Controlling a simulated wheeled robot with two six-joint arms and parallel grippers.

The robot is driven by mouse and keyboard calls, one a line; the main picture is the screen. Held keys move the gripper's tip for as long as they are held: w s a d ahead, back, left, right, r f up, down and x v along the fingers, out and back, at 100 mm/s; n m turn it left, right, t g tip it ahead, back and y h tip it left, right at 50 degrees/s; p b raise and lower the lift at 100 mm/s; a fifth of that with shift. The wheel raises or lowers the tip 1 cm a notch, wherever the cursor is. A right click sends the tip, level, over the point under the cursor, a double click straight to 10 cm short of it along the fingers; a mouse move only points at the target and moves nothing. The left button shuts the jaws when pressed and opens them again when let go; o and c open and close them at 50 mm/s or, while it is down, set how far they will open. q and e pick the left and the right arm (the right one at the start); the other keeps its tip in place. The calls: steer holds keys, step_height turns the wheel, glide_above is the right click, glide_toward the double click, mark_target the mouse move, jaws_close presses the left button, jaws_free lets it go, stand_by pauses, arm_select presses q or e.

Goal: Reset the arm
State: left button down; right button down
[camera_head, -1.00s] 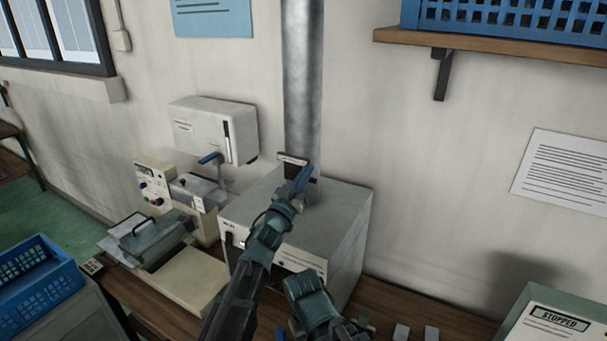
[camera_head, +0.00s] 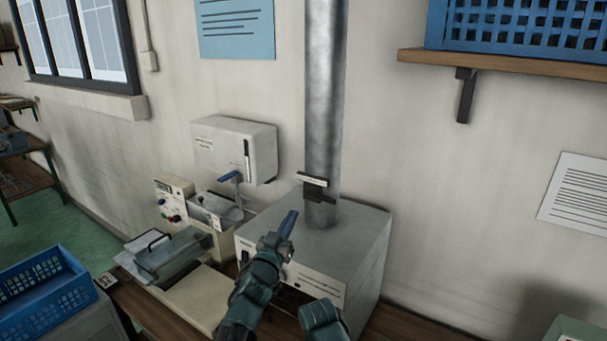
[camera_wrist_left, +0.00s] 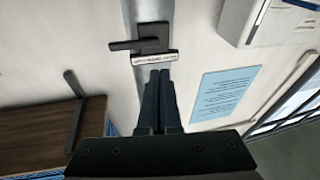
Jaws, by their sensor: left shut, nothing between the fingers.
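My left gripper (camera_head: 290,220) shows in the head view in front of the grey metal duct, over the beige box. Its blue-grey fingers are closed together with nothing between them. In the left wrist view the fingers (camera_wrist_left: 160,75) lie side by side, pointing at the duct. A black lever (camera_head: 320,195) with a small white label plate (camera_head: 312,179) is on the duct. The lever (camera_wrist_left: 125,45) points left in the wrist view, beyond the fingertips, with a gap between.
The beige box (camera_head: 365,240) under the duct (camera_head: 324,90) stands close below my left arm. A wall box (camera_head: 235,148) and a bench machine (camera_head: 173,205) are to the left. A shelf (camera_head: 520,65) with a blue crate is upper right. A blue basket (camera_head: 45,300) is lower left.

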arm_select(q)
steer(key=w+a+f+n+g+y, duration=0.1)
steer(key=a+f+n+g+y, duration=0.15)
steer(key=a+f+y, duration=0.45)
steer(key=s+a+f+n+g+y, duration=0.1)
steer(key=s+a+f+g, duration=0.35)
steer(key=f, duration=0.25)
steer(key=s+a+f+n+g+y, duration=0.1)
steer(key=s+a+f+n+g, duration=0.1)
steer(key=s+a+f+g, duration=0.4)
steer(key=s+d+f+m+g+h, duration=0.25)
steer(key=s+f+g, duration=0.4)
steer(key=s, duration=0.55)
steer(key=s+d+f+m+y+b, duration=0.2)
steer(key=s+d+f+b, duration=0.3)
steer(key=d, duration=0.6)
step_height(320, 180, down, 2)
steer(key=shift+s+f+m+b, duration=0.25)
steer(key=shift+m+b, duration=0.55)
steer(key=shift+b, duration=0.25)
